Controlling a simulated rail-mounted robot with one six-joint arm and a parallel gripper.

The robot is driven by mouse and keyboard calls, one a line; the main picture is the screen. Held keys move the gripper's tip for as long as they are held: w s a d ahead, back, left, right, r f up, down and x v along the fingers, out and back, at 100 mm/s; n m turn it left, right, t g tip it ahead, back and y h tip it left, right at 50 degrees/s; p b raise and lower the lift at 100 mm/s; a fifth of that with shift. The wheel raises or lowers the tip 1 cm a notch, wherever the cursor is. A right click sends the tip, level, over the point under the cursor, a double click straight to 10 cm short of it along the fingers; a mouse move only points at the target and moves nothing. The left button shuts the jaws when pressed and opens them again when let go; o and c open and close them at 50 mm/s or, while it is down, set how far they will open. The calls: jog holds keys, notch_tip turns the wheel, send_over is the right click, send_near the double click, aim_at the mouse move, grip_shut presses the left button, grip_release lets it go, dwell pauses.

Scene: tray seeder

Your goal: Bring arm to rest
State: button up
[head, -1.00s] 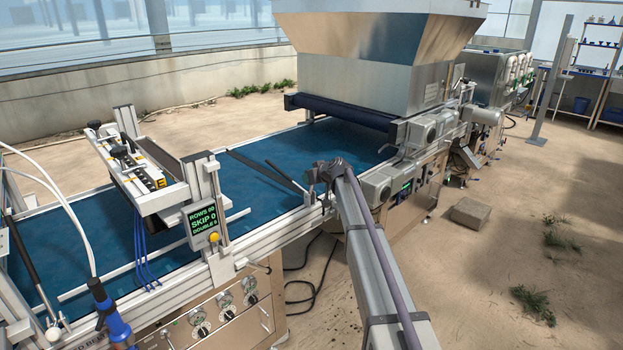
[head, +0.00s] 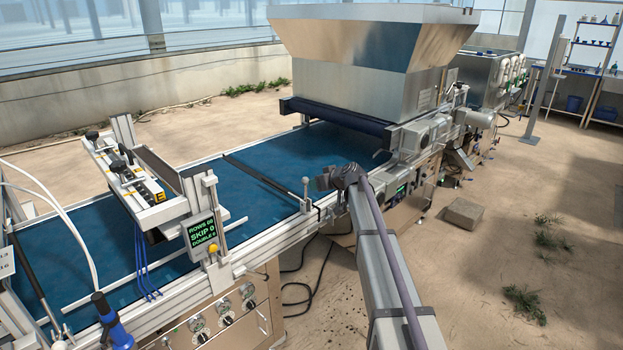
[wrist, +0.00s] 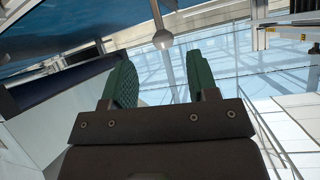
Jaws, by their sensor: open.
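My gripper shows in the wrist view (wrist: 160,85), with its two green-padded jaws apart and nothing between them. A grey ball-tipped lever (wrist: 162,40) stands beyond the jaws in that view, apart from them. In the head view my arm reaches up from the bottom right, and its wrist end is beside the near rail of the blue belt (head: 225,180). The same ball-tipped lever (head: 305,183) stands on the rail just left of the wrist end. The jaws themselves are hard to make out in the head view.
A metal hopper (head: 370,55) stands over the belt's far end. A sensor frame with a green-lettered display (head: 202,230) spans the belt at left. A control panel with several dials (head: 225,318) faces the near side. A block (head: 467,213) lies on the open sandy floor at right.

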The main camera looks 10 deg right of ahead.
jog(key=shift+s+d+r, duration=0.2)
jog(key=shift+s+r, duration=0.1)
jog(key=shift+s, duration=0.15)
jog(key=s+a+f+m+g+h+p, duration=0.1)
jog(key=s+a+g, duration=0.1)
jog(key=s, duration=1.3)
jog(key=s+a+f+m+g+h+p, duration=0.1)
jog(key=s+g, duration=0.4)
jog(key=s, duration=1)
jog(key=s+a+f+m+g+h+p, duration=0.1)
jog(key=s+a, duration=0.4)
jog(key=s, duration=1.1)
jog(key=f+m+g+h, duration=0.1)
jog(key=g+h, duration=0.1)
jog(key=shift+a+f+g, duration=0.2)
jog(key=shift+f+g, duration=0.1)
jog(key=shift+f, duration=0.05)
